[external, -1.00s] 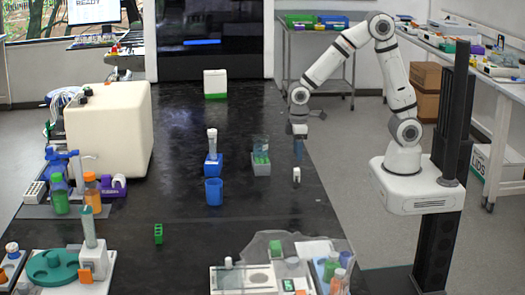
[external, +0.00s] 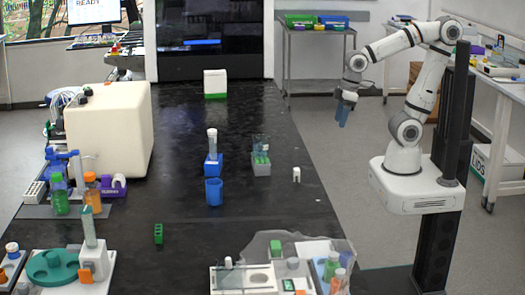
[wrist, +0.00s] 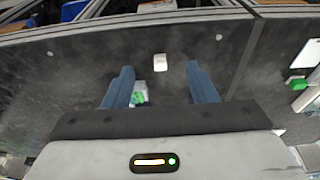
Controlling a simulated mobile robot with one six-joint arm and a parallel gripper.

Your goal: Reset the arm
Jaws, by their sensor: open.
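My gripper (external: 343,112) hangs from the raised arm on the right side of the external view, beyond the right edge of the black bench and above the grey floor. Its two blue fingers point down. In the wrist view my gripper (wrist: 160,68) has its fingers spread wide apart, with nothing held between them. The arm is folded back towards its white base, with the elbow high.
A small white object (external: 297,174) stands near the black bench's right edge (external: 318,200). A cart (external: 316,53) stands behind.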

